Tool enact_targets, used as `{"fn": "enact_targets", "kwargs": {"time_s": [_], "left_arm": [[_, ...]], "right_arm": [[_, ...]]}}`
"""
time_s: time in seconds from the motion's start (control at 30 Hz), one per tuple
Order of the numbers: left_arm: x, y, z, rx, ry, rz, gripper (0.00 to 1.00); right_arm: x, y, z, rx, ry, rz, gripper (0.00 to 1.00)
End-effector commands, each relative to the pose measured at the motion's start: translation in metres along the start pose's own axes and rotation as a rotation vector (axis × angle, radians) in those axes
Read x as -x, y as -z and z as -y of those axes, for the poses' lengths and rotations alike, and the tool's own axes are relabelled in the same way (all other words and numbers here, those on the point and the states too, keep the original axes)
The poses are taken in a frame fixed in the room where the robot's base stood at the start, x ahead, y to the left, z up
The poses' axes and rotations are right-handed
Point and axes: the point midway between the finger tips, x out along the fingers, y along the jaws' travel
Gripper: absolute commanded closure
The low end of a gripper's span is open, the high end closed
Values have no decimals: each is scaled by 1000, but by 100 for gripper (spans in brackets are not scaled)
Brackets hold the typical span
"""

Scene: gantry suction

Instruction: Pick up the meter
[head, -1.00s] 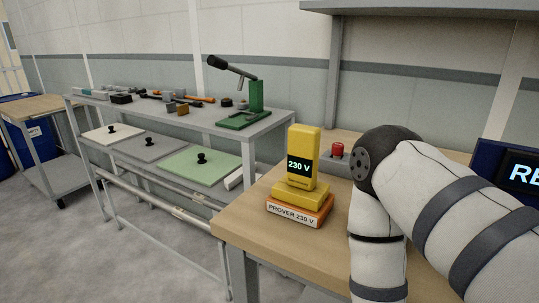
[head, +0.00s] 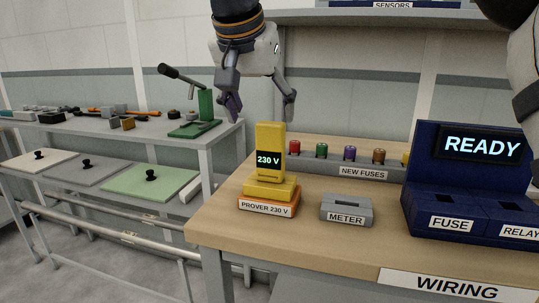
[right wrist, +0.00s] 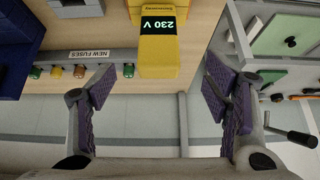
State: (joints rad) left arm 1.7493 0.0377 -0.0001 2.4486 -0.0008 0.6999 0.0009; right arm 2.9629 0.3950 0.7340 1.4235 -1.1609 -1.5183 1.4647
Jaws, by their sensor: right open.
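The meter (head: 270,152) is a yellow upright block with a dark screen reading 230 V. It stands on the orange prover (head: 268,208) labelled PROVER 230 V, near the left end of the wooden bench. My right gripper (head: 262,104) hangs above and around the level of the meter's top, fingers spread wide and empty. In the right wrist view the meter (right wrist: 158,50) shows ahead between the two purple-padded fingers (right wrist: 160,88), apart from both. A grey block labelled METER (head: 346,210) sits to its right with nothing on it. My left gripper is not in view.
A fuse row labelled NEW FUSES (head: 350,168) stands behind on the bench (head: 320,245). A blue test unit reading READY (head: 470,185) stands at the right. A grey side table (head: 100,128) with tools and a green press (head: 203,115) is at the left.

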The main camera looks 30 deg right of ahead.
Motion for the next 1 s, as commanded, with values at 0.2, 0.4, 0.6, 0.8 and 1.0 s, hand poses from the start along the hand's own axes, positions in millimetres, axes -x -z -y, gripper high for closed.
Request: {"fn": "enact_targets", "kwargs": {"time_s": [0.2,0.4,0.6,0.8,1.0], "left_arm": [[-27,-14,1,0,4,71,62],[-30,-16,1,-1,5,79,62],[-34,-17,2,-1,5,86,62],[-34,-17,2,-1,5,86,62],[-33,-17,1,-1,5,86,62]], "right_arm": [[-59,-5,0,4,-13,14,30],[-81,-4,-1,3,-8,10,30],[-116,-4,-2,4,-7,8,30],[-119,-3,-2,3,-5,5,30],[-119,-3,-2,4,-5,5,62]]}}
